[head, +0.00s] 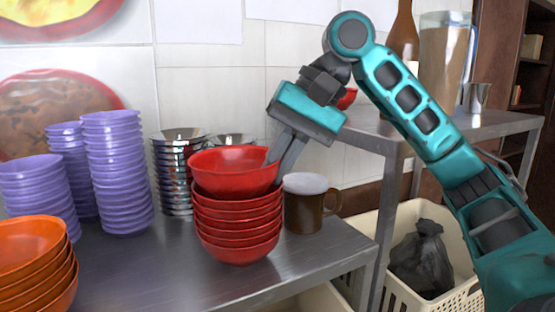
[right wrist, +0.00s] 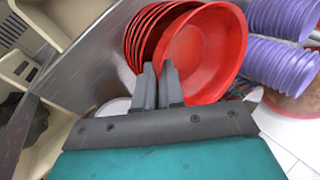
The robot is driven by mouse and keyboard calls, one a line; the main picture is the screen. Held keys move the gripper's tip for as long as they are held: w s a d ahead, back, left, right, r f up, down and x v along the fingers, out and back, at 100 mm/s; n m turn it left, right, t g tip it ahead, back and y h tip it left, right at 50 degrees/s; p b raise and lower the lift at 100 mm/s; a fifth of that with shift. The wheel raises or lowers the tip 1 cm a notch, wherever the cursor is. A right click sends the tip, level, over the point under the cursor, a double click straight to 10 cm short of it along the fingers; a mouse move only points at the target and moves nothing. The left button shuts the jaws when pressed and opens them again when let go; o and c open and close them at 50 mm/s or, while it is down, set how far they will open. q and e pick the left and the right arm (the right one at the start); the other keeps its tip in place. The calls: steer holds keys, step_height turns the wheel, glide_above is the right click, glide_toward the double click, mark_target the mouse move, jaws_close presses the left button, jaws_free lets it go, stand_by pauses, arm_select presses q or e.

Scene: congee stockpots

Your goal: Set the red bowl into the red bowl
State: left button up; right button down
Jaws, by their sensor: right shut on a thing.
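A stack of red bowls (head: 240,232) stands on the metal table near its right end. One more red bowl (head: 232,165) sits at the top of the stack, slightly tilted and offset from the bowls below; I cannot tell whether it rests on them. My right gripper (head: 272,160) is shut on the right rim of this top bowl. In the right wrist view the fingers (right wrist: 158,85) pinch the rim of the large red bowl (right wrist: 205,55), with the stack (right wrist: 145,40) beside it. My left gripper is not in view.
Purple bowl stacks (head: 120,175) and metal bowls (head: 172,170) stand left and behind. Orange bowls (head: 35,260) are at the front left. A brown mug (head: 305,205) stands close right of the stack. A cream crate (head: 450,285) with a black bag (head: 422,262) is at the right.

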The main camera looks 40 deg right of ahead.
steer(key=c, duration=1.2)
jaws_free()
steer(key=shift+o, duration=0.2)
steer(key=v, duration=1.3)
steer(key=shift+p, duration=0.3)
